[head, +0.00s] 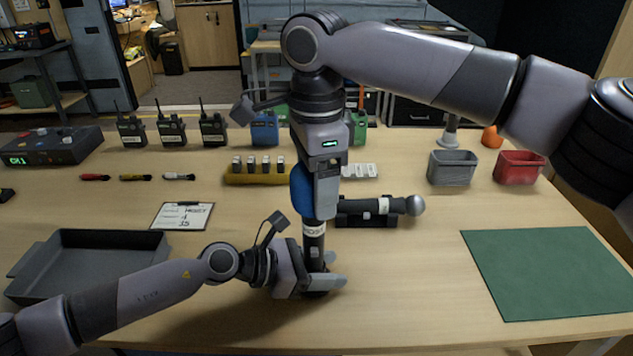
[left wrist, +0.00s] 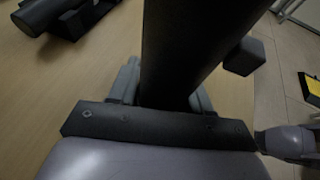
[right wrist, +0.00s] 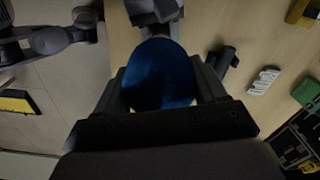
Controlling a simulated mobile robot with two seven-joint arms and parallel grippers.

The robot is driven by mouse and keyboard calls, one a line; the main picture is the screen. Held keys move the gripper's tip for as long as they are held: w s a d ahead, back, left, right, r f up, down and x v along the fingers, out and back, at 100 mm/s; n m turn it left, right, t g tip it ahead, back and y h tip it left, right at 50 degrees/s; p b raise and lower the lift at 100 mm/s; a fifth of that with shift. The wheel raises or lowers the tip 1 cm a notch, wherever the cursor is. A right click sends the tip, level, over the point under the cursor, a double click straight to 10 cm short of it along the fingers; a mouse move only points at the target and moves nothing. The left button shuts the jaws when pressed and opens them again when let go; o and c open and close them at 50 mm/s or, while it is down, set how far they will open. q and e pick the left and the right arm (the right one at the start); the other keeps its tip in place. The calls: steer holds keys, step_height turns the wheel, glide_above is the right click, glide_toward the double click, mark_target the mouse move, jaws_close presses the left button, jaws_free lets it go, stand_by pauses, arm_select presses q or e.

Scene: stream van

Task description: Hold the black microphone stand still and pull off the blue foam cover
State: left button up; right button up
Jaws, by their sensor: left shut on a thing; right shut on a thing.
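The black microphone stand (head: 314,243) stands upright on the table with a white label band. My left gripper (head: 325,280) is shut on it low down, near the tabletop. In the left wrist view the black shaft (left wrist: 185,45) rises between the fingers (left wrist: 168,98). The blue foam cover (head: 299,190) is above the label, at the top of the stand. My right gripper (head: 318,195) comes down from above and is shut on the cover. In the right wrist view the rounded cover (right wrist: 160,75) sits between its fingers (right wrist: 163,85). The gripper partly hides where cover and stand meet.
A silver-headed microphone (head: 385,206) lies in a black cradle just right of the stand. A yellow battery holder (head: 262,178) and clipboard (head: 183,215) are behind left. A grey tray (head: 90,240) is left, a green mat (head: 550,272) right. Grey (head: 452,168) and red (head: 520,168) bins stand back right.

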arm_select(q)
steer(key=shift+s+a+f, duration=0.15)
steer(key=shift+a+f, duration=0.05)
steer(key=shift+f, duration=0.35)
arm_select(e)
steer(key=shift+r, duration=4.15)
arm_select(q)
steer(key=o, duration=1.2)
steer(key=shift+r, duration=0.1)
